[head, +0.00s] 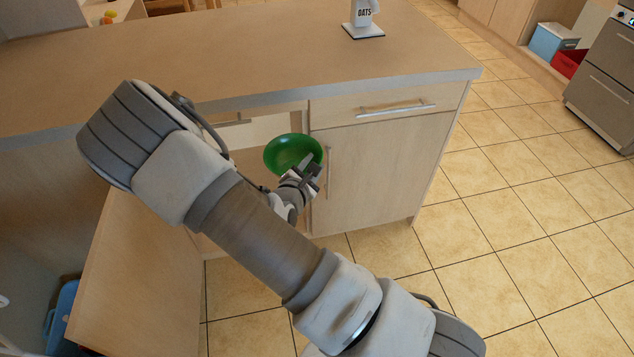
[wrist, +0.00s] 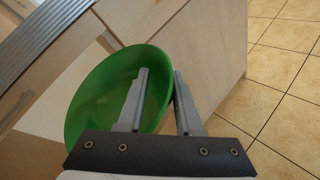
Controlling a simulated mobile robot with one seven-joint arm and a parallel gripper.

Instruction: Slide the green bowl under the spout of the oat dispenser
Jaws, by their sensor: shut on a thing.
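The green bowl (head: 290,150) is in the middle of the head view, in front of the cabinet and below the counter's front edge. My gripper (head: 312,170) is shut on the bowl's rim at its lower right. In the wrist view, the bowl (wrist: 108,98) is tilted, and my gripper (wrist: 160,85) has one finger inside it and the other outside. The oat dispenser (head: 364,22), labelled OATS, stands on the counter near the top of the head view. Its upper part is cut off by the frame, and I cannot make out the spout.
The counter (head: 240,62) is mostly clear in front of the dispenser. Below it are a drawer (head: 395,105) and a cabinet door (head: 380,165) with bar handles. A cabinet door (head: 140,270) stands open at the left. The tiled floor (head: 530,190) at the right is free.

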